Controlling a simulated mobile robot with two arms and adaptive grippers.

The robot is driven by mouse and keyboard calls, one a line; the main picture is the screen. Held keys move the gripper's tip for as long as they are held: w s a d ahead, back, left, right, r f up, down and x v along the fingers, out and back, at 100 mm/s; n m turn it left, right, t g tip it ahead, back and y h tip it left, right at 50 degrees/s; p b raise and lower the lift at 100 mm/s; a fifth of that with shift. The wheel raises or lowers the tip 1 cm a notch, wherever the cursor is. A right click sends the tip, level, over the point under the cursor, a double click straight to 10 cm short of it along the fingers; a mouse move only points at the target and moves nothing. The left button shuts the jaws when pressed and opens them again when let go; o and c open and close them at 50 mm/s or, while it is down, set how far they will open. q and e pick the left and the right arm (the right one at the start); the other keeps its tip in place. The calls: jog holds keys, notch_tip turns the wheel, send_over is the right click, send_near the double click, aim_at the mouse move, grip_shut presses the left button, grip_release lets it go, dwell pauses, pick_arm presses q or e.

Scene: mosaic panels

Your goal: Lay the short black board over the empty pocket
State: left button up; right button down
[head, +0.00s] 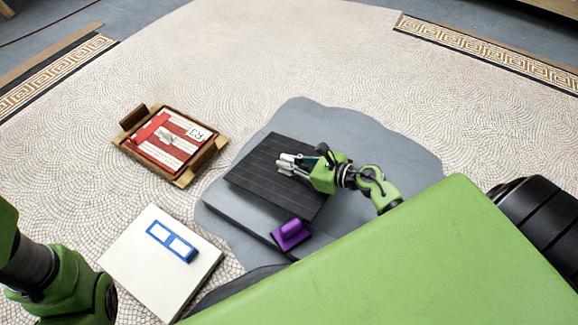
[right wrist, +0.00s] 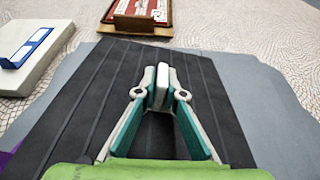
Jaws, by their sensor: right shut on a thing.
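The short black board (head: 265,175), dark with thin lengthwise lines, is over an irregular grey patch in the mosaic floor. My right gripper (head: 285,164) reaches in from the right and is shut at the middle of the board. In the right wrist view the black board (right wrist: 80,110) spreads out on both sides of my closed fingers (right wrist: 162,85). The part they grip is hidden between them. I cannot tell whether the board rests on the surface or is slightly above it. No empty pocket can be made out. My left arm shows at the lower left, its gripper out of view.
The grey patch (head: 400,165) extends beyond the board. A purple block-like tool (head: 291,234) sits by the board's near corner. A white slab (head: 140,255) bears a blue-framed piece (head: 171,241). A wooden tray (head: 184,181) holds a red-and-white panel (head: 150,150). Mosaic floor behind is clear.

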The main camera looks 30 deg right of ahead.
jog(key=c, duration=2.2)
grip_release()
jog(key=shift+s+d+f, duration=0.15)
jog(key=shift+s+f, duration=0.1)
jog(key=shift+f, duration=0.35)
jog(key=shift+o, duration=0.2)
